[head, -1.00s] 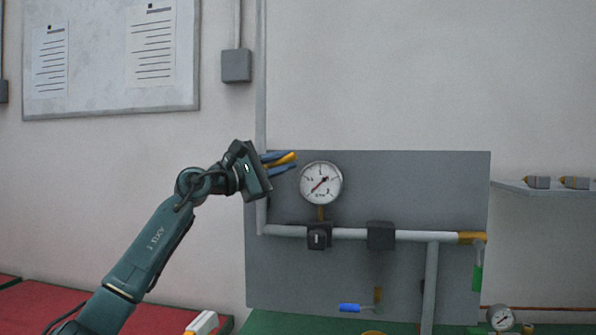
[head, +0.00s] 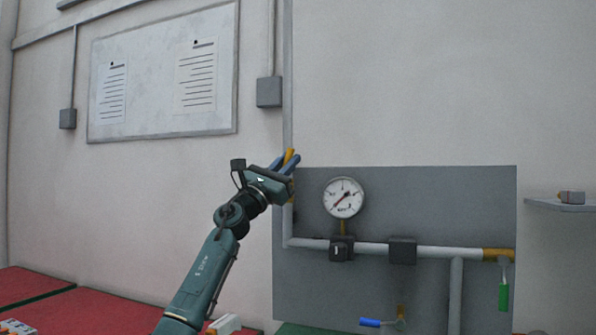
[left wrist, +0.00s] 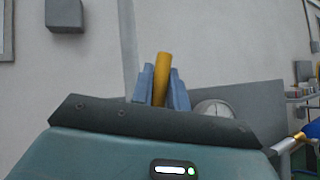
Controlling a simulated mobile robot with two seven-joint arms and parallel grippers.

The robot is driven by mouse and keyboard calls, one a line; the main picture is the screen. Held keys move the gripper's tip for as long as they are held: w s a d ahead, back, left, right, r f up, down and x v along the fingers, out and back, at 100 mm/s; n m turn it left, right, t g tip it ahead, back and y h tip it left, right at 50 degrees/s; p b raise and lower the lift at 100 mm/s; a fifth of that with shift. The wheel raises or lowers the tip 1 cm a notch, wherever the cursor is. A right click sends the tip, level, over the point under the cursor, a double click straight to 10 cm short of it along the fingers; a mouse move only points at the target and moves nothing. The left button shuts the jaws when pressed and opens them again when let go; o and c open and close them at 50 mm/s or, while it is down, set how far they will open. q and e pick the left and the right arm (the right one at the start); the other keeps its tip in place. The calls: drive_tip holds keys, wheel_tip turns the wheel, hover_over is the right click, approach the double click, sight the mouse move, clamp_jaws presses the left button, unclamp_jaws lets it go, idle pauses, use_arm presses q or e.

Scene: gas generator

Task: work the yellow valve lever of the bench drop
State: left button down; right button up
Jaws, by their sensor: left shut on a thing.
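The yellow valve lever (head: 290,156) is at the upper left corner of the grey panel, by the vertical pipe. My left gripper (head: 286,163) comes from the lower left and is shut on the lever, with its blue fingers on either side of it. In the left wrist view the lever (left wrist: 162,78) stands nearly upright between the two blue fingers (left wrist: 161,88). The valve body is mostly hidden behind my gripper. My right gripper is not in view.
The grey panel (head: 440,200) carries a round gauge (head: 344,198), a horizontal pipe (head: 375,248), a green-handled valve (head: 503,297) and a blue-handled valve (head: 371,322). A grey wall box (head: 269,92) is above my gripper. Red bench tops (head: 80,308) lie at lower left.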

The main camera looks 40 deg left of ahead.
use_arm(q)
drive_tip(key=n+y, duration=0.1)
drive_tip(key=a+n+y, duration=0.1)
drive_tip(key=n+y, duration=0.1)
drive_tip(key=n+t+y, duration=0.1)
drive_tip(key=n+y, duration=0.1)
drive_tip(key=shift+s+a+r, duration=0.15)
drive_tip(key=shift+s+a, duration=0.1)
drive_tip(key=shift+s+a+n+y, duration=0.1)
drive_tip(key=shift+a+n+y, duration=0.2)
drive_tip(key=shift+n+y, duration=0.8)
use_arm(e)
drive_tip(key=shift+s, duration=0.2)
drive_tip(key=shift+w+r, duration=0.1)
use_arm(q)
drive_tip(key=c, duration=1.4)
unclamp_jaws()
drive_tip(key=shift+o, duration=0.2)
drive_tip(key=a+b+v, duration=0.1)
drive_tip(key=b+v, duration=0.2)
drive_tip(key=v, duration=1)
drive_tip(key=shift+d, duration=0.5)
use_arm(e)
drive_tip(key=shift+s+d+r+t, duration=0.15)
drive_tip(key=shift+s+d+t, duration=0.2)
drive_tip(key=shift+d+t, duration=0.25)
